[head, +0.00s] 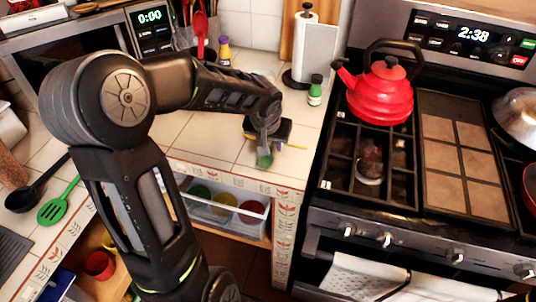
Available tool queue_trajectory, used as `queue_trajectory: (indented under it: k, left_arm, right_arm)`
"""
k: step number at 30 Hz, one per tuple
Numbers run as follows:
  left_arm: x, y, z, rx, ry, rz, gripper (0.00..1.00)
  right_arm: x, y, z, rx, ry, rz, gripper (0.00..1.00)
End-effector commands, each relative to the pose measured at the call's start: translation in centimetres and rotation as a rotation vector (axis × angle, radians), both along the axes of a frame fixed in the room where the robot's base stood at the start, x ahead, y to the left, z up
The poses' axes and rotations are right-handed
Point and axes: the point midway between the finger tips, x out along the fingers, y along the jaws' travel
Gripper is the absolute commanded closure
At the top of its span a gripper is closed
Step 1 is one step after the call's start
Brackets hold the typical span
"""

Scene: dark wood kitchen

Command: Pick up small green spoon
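A small green spoon (265,160) shows its bowl on or just above the tiled counter, near the counter's front edge. My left arm comes in from the left and reaches over the counter. My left gripper (266,142) points down right at the spoon. The spoon's handle is hidden behind the gripper. I cannot tell whether the fingers are closed on it or only around it. My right gripper is not in view.
A stove with a red kettle (381,92) stands to the right. A green slotted spatula (60,204) and a black ladle (24,197) lie at left.

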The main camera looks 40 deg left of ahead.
Motion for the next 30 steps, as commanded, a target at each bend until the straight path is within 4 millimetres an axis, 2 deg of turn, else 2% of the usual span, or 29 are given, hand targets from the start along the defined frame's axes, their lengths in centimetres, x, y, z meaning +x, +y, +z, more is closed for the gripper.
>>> queue_trajectory:
  k: [8, 20, 30]
  left_arm:
    - [-0.02, -0.01, 0.01, 0.000, 0.000, 0.000, 0.68]
    - [-0.02, -0.01, 0.02, 0.000, 0.000, 0.000, 1.00]
    - [-0.02, -0.01, 0.02, 0.000, 0.000, 0.000, 1.00]
  right_arm:
    - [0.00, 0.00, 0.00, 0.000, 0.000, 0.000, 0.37]
    - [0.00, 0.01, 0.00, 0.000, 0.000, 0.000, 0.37]
    - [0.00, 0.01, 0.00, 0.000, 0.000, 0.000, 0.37]
